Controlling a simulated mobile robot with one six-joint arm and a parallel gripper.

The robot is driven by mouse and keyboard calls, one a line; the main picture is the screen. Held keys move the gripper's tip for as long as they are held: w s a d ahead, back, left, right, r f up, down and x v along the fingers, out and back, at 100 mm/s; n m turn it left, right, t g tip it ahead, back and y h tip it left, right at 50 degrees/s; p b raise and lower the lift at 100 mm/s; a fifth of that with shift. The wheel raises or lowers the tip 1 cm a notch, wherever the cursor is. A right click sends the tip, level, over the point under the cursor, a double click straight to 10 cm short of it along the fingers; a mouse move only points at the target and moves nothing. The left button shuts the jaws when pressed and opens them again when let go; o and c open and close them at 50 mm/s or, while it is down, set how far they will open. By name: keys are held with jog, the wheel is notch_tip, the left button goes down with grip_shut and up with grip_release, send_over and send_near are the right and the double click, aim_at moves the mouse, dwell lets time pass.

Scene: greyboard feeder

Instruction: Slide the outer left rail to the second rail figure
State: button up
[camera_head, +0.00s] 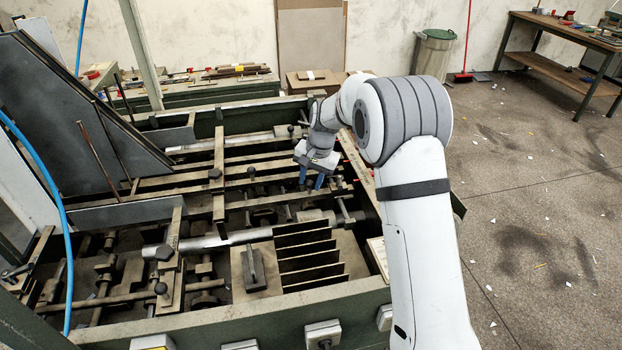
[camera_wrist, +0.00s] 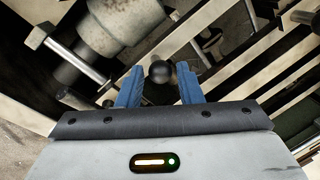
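My gripper (camera_head: 311,182) has two blue fingers and hangs over the right part of the feeder bed. In the wrist view its fingers (camera_wrist: 160,84) are apart. A round black knob (camera_wrist: 160,72) shows between them, with a gap on each side; I cannot tell its depth relative to the fingertips. Several long metal rails (camera_head: 219,160) cross the bed, some with black knobs (camera_head: 214,173). I cannot tell for sure which is the outer left rail. No rail figures are readable in either view.
A thick round shaft (camera_head: 215,241) and several upright plates (camera_head: 310,257) stand at the front of the bed. A green frame edge (camera_head: 250,316) borders it. In the wrist view a bolt (camera_wrist: 68,55) and a cylinder (camera_wrist: 110,28) lie left of the fingers. Open floor (camera_head: 540,220) is at the right.

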grip_shut()
jog(key=shift+w, duration=0.2)
dwell(0.3)
jog(key=shift+o, duration=1.4)
grip_release()
